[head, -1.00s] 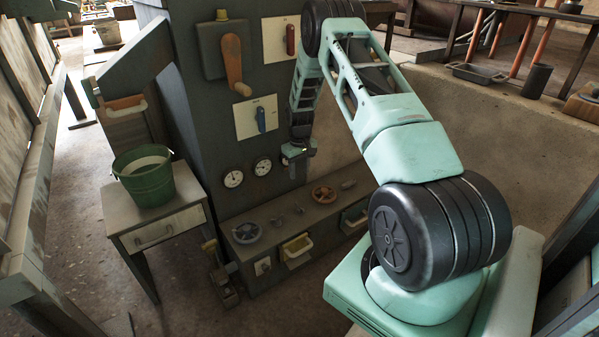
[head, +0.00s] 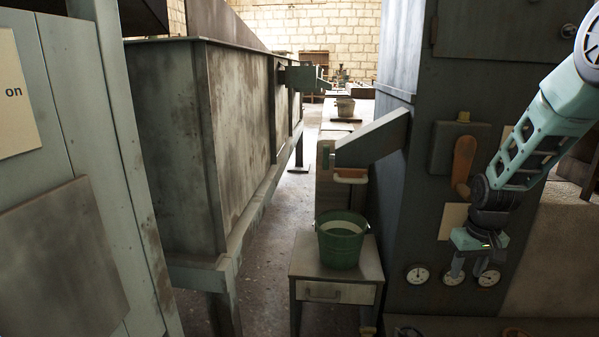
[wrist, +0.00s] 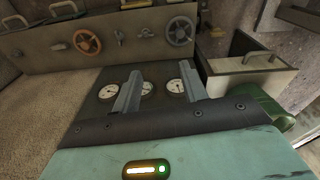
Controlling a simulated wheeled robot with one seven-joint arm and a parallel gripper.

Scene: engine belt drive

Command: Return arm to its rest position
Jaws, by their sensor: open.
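My gripper (head: 469,262) hangs at the right of the head view, fingers pointing down, in front of the dark machine cabinet (head: 404,215). Its two fingers are apart with nothing between them. In the wrist view the open fingers (wrist: 158,90) reach over the cabinet face, with round white gauges (wrist: 107,91) showing around and between them. My arm comes in from the right edge of the head view, and its base is out of frame.
A green bucket (head: 341,245) stands on a small drawer table (head: 303,271) left of the cabinet. An orange-brown lever (head: 464,161) sticks out near my arm. A large weathered metal tank (head: 180,140) stands at left. A narrow floor aisle lies between tank and table.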

